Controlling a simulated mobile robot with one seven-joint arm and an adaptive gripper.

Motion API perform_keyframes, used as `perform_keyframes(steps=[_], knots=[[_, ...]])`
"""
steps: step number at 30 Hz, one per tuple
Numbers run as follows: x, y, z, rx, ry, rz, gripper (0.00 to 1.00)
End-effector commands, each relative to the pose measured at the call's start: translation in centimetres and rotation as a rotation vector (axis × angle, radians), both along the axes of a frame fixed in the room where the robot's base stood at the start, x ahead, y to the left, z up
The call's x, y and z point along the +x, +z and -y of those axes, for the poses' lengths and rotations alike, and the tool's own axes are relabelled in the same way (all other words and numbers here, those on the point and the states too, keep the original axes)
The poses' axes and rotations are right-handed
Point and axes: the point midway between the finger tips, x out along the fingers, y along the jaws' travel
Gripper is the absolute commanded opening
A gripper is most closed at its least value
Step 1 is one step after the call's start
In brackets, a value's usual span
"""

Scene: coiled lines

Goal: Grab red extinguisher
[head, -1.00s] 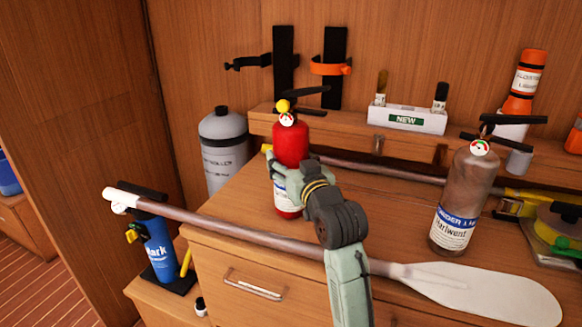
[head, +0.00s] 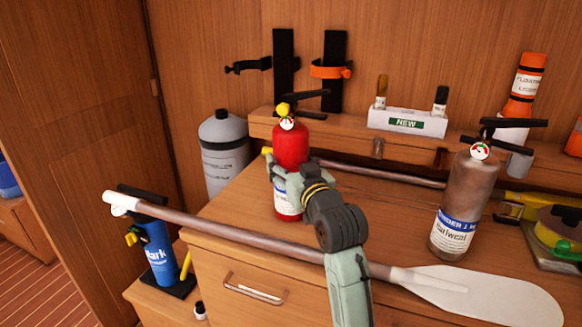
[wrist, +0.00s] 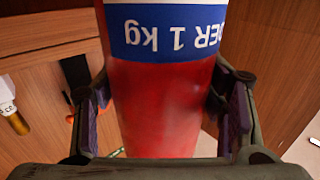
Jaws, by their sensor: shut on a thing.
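The red extinguisher (head: 291,146) stands upright on the wooden cabinet top, with a black handle, a yellow knob, a round gauge and a white and blue label. My gripper (head: 287,168) is at its body from the front right. In the wrist view the red extinguisher (wrist: 160,105) fills the middle, its label upside down, and my gripper (wrist: 168,115) has a finger on each side of it. The gripper is shut on the extinguisher. Its base shows below my gripper in the head view; I cannot tell if it still touches the top.
A paddle (head: 240,240) lies across the front, crossing behind or under my arm. A brownish extinguisher (head: 465,190) stands at right. A grey cylinder (head: 225,160) and a blue extinguisher (head: 160,250) stand left. A white box (head: 407,123) sits on the ledge behind.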

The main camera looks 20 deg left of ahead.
Motion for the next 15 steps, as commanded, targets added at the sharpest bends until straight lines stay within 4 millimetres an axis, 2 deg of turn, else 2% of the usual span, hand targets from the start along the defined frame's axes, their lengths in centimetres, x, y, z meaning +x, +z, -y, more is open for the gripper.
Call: perform_keyframes(steps=[15], knots=[[-0.1, 3.7, 0.1, 0.004, 0.000, 0.013, 0.03]])
